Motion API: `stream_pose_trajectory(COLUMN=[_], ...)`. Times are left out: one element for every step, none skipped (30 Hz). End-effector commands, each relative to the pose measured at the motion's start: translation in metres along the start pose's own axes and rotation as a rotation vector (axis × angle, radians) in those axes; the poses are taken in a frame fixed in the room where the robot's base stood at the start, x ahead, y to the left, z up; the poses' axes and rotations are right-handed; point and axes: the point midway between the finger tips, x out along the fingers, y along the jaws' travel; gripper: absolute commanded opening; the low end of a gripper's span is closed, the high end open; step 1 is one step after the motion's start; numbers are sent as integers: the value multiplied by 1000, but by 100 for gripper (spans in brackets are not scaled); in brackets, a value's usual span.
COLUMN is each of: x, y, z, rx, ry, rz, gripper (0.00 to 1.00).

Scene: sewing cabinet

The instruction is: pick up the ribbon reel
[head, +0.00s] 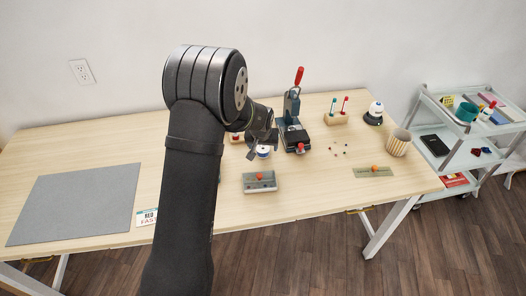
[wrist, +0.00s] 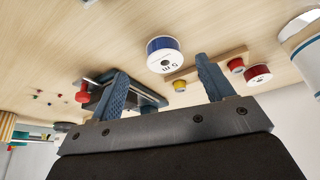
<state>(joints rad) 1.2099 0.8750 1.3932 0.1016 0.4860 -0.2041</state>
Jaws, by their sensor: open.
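The likely ribbon reel is a short white spool with a dark blue band and printed lettering on its face. In the wrist view this reel (wrist: 165,57) stands on the table beyond the fingertips, roughly between their lines. In the head view the reel (head: 264,152) shows just below my gripper (head: 266,139), partly covered by it. In the wrist view my gripper (wrist: 161,72) is open, its two blue ridged fingers spread wide with nothing held. The gap between fingers and reel is hard to judge.
A wooden strip with red and yellow spools (wrist: 258,75) lies close behind the reel. A press with a red-tipped lever (head: 292,128) stands just right. A grey box with a red knob (head: 259,182) sits in front. A grey mat (head: 75,204) lies left.

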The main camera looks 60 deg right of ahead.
Motion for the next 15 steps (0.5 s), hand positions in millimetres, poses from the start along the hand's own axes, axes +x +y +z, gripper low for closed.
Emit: stream_pose_trajectory(x=[3,4,5,7,9,13,17,21,26,30,34,39,43,46,50], y=[0,0,0,0,-1,-1,-2,-2,-3,-3,-4,-4,-4,-4,-4], z=[0,0,0,-1,-1,-2,-3,-4,-6,-6,-8,-9,-8,-8,-8], rx=[0,0,0,0,-1,-1,-1,-1,-1,-1,-1,0,0,0,0], ry=[0,0,0,0,0,-1,-1,-1,-1,-2,-1,-1,-1,-1,0], rz=[0,0,0,0,0,0,0,0,0,0,0,0,0,0,0], gripper=[74,74,74,74,74,74,74,74,74,74,74,74,74,74,74])
